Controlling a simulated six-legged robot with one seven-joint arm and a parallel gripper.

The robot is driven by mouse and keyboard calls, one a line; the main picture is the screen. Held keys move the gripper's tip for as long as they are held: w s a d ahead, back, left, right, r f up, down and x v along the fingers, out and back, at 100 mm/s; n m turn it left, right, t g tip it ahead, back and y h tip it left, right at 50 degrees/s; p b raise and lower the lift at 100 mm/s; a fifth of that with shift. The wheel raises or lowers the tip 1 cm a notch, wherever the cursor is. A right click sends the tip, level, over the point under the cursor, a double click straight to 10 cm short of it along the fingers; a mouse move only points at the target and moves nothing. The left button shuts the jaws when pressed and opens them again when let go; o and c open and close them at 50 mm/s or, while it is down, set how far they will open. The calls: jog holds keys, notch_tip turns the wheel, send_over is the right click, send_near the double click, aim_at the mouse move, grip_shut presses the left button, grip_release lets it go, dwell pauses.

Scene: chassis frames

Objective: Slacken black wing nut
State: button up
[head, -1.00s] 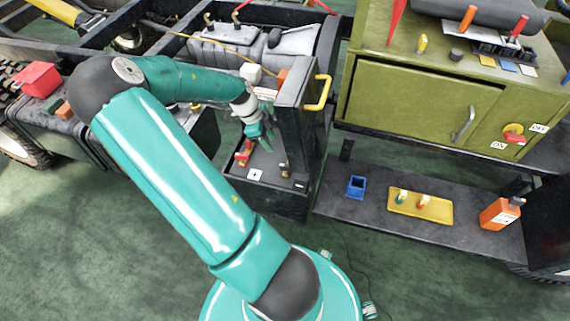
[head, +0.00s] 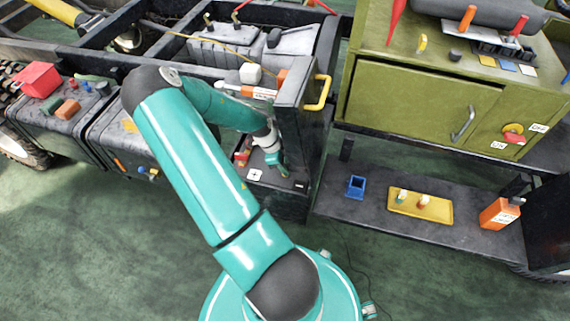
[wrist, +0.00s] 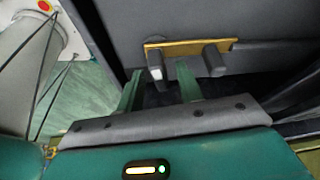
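My gripper (head: 277,160) is low over the dark tray (head: 262,197), near its black marker plate on the right side. In the wrist view my gripper (wrist: 160,70) shows two green fingers spread apart, with a gap between them. Just beyond the fingertips is a brass strip (wrist: 190,44) carrying a dark block (wrist: 215,59) and a paler-topped post (wrist: 155,66). The post appears between the fingers; I cannot tell if they touch it. I cannot make out for certain which part is the black wing nut. In the head view my gripper hides that spot.
A red fitting (head: 242,154) stands left of my gripper, near a white plus label (head: 254,175). A dark upright panel with a yellow handle (head: 319,93) rises close on the right.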

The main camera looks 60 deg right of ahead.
grip_shut()
jog(key=shift+n, duration=0.3)
jog(key=n+h, duration=0.1)
jog(key=n, duration=0.1)
jog(key=n+t, duration=0.1)
jog(key=n, duration=0.2)
jog(key=shift+s+a+h, duration=0.1)
jog(key=shift+h, duration=0.3)
jog(key=shift+n+t+h, duration=0.25)
jog(key=shift+n+t, duration=0.25)
jog(key=shift+n, duration=0.8)
jog(key=shift+n+t+h, duration=0.25)
jog(key=shift+n+t, duration=0.25)
jog(key=shift+n, duration=0.8)
grip_release()
